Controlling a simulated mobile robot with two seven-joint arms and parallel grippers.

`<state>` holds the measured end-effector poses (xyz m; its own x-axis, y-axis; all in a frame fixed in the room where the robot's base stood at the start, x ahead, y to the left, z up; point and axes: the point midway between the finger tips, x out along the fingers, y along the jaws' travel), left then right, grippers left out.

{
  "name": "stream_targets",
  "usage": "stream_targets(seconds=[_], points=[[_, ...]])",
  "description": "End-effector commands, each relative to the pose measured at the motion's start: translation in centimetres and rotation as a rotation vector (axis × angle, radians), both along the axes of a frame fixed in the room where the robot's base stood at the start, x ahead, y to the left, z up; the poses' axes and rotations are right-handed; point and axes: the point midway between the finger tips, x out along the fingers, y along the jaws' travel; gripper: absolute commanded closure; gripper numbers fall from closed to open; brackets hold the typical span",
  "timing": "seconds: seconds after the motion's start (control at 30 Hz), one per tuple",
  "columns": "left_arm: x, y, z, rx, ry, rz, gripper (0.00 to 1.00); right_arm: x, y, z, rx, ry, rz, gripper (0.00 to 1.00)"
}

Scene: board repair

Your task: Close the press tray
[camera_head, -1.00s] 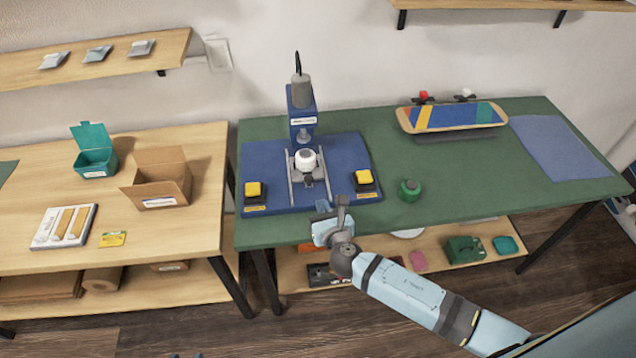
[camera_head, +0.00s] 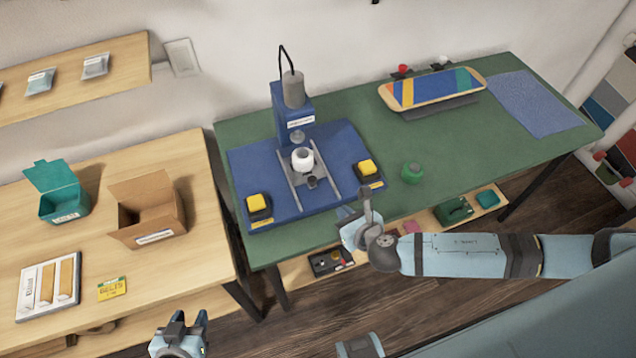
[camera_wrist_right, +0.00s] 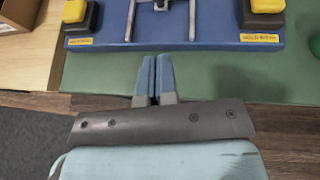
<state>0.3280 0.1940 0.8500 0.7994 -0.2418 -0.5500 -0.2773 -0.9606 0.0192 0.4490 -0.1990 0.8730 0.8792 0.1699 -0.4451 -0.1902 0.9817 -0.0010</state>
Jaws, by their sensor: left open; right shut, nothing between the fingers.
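The blue press (camera_head: 292,110) stands on the green workbench. Its tray (camera_head: 308,177) runs on two metal rails on the blue base and carries a white round part (camera_head: 302,159). A dark knob (camera_head: 312,181) is at the tray's front. The tray sits forward of the press column; I cannot tell exactly how far out it is. My right gripper (camera_head: 345,214) is shut and empty, just in front of the base's front edge. It also shows in the right wrist view (camera_wrist_right: 156,77), apart from the rails. My left gripper (camera_head: 190,325) is open and empty, low at the bottom left, away from the press.
Yellow buttons (camera_head: 257,202) (camera_head: 368,167) flank the rails on the base. A green round container (camera_head: 412,173) stands to the right. A skateboard deck (camera_head: 433,89) is at the back. The wooden table (camera_head: 200,222) holds a cardboard box (camera_head: 147,210) and a teal box (camera_head: 63,205).

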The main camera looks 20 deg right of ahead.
Motion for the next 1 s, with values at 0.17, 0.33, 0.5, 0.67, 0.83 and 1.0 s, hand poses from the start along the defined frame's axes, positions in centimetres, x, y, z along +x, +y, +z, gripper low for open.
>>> stream_targets(seconds=[0.17,0.33,0.5,0.67,0.83,1.0], points=[[-0.3,-0.1,-0.1,-0.002,0.007,0.0,0.57,2.6,0.6,-1.1,0.001,-0.003,-0.001,1.0],[-0.3,-0.1,0.0,-0.002,0.007,0.0,0.57,5.9,1.2,-2.8,0.0,-0.003,-0.003,1.0],[-0.1,-0.1,0.2,-0.002,0.003,0.001,0.57,9.0,1.8,-4.2,0.001,-0.003,-0.001,1.0],[0.0,-0.1,0.7,-0.002,0.0,0.001,0.57,11.1,2.2,-4.6,0.001,-0.002,-0.001,1.0],[0.0,0.0,0.8,-0.001,-0.004,0.001,0.57,12.1,2.4,-4.8,0.001,-0.001,-0.001,1.0],[0.0,0.0,0.8,-0.001,-0.003,0.001,0.57,12.2,2.4,-4.9,0.001,-0.001,-0.001,1.0]])
